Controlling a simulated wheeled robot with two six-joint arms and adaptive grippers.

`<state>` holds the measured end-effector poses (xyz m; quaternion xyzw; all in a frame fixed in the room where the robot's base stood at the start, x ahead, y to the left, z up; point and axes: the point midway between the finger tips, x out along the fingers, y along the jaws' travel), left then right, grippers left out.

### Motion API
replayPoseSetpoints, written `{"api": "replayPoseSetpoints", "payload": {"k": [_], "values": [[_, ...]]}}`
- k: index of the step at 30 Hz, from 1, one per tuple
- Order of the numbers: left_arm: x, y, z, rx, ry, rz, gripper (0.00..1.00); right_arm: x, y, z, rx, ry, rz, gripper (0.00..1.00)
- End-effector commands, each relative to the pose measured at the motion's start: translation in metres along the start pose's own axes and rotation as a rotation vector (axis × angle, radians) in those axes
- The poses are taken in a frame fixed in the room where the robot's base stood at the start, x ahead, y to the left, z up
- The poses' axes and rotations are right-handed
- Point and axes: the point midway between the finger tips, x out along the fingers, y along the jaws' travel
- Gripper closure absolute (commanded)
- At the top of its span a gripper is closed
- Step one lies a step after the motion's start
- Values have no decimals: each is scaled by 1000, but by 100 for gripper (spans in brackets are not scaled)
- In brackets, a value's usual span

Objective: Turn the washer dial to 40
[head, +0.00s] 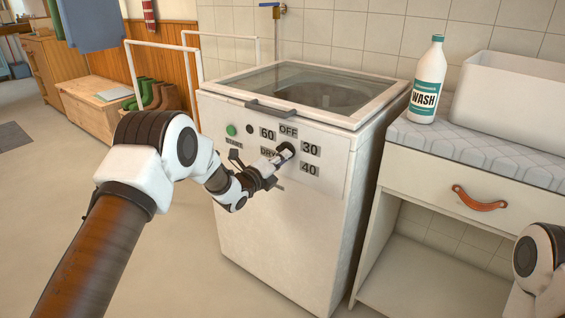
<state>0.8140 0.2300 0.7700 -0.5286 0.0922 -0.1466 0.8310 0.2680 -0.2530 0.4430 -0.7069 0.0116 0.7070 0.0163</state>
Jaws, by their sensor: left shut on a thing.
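The white washer (290,220) stands in the middle of the head view, its lid with a glass window closed. The dark dial (286,147) is on its front panel, ringed by the labels 60, OFF, 30, 40 (309,169) and a partly covered DRY. My left gripper (279,157) is at the dial, shut on it from the front left. The gripper covers much of the dial, so I cannot tell which label it points to. My right arm shows only at the lower right edge; its gripper is out of view.
A green start button (231,130) and a dark lid handle (270,111) are near the dial. To the right, a counter (480,154) holds a WASH bottle (428,80) and a white basin (515,105). Its drawer has a leather pull (480,199). The floor at left is open.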

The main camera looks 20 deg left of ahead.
Motion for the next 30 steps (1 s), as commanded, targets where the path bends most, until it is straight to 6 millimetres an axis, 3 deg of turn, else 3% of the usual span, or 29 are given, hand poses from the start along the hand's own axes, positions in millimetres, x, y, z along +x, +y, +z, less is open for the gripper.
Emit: {"api": "replayPoseSetpoints", "payload": {"k": [21,22,23,24,30], "values": [[0,3,-2,86,5,5,100,6,0,0,0,0,0,1],[0,3,-2,85,5,5,76,6,0,0,0,0,0,1],[0,3,-2,85,5,5,65,6,0,0,0,0,0,1],[0,3,-2,85,5,4,61,6,0,0,0,0,0,1],[0,2,-1,85,3,3,61,6,0,0,0,0,0,1]]}}
